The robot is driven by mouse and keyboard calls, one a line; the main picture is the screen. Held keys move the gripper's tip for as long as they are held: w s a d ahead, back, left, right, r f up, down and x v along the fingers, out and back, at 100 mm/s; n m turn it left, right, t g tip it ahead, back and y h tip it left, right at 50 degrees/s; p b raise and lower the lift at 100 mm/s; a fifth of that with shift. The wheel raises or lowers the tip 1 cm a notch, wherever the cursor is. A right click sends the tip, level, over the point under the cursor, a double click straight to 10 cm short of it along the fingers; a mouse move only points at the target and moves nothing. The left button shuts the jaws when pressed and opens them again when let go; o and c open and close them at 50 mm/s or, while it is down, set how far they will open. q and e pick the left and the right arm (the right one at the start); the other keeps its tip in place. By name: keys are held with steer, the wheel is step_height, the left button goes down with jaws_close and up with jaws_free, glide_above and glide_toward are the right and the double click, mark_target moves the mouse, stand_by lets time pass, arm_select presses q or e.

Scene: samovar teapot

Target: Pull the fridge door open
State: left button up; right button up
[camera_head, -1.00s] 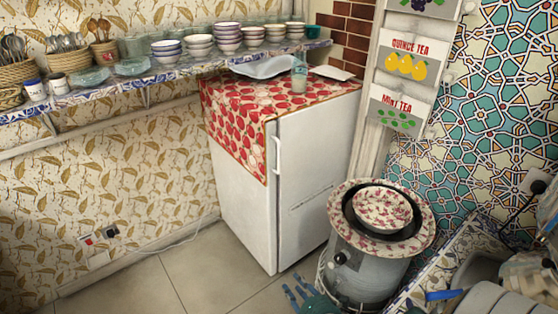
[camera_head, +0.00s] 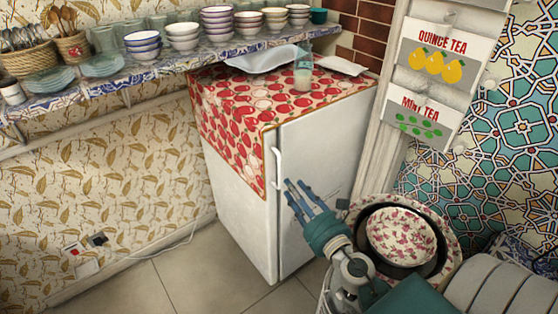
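The white fridge (camera_head: 238,212) stands against the wall. Its door (camera_head: 330,145) is the right-hand face and looks shut. A white vertical handle (camera_head: 278,167) sits on the door's left edge, in its upper part. My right gripper (camera_head: 301,188) comes in from the lower right, with blue-grey fingers and a teal body. Its fingers are spread and empty, pointing up and left toward the handle, in front of the door. The fingertips look just right of and below the handle, apart from it. My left gripper is not in view.
A red pomegranate-pattern cloth (camera_head: 230,110) drapes over the fridge top and hangs over its front left edge. A glass (camera_head: 303,78) stands on it. A round stove with a patterned bowl (camera_head: 402,236) is close to my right arm. Tiled floor (camera_head: 190,270) is clear at lower left.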

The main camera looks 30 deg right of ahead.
mark_target(279, 170)
steer(key=w, duration=0.2)
steer(key=w+p, duration=0.1)
steer(key=w, duration=0.5)
steer(key=shift+w+d+r+p, duration=0.15)
steer(key=shift+w+d+p, duration=0.05)
steer(key=shift+d+p, duration=0.15)
steer(key=shift+w, duration=0.65)
steer(key=shift+d, duration=0.1)
steer(key=shift+c, duration=0.7)
jaws_close()
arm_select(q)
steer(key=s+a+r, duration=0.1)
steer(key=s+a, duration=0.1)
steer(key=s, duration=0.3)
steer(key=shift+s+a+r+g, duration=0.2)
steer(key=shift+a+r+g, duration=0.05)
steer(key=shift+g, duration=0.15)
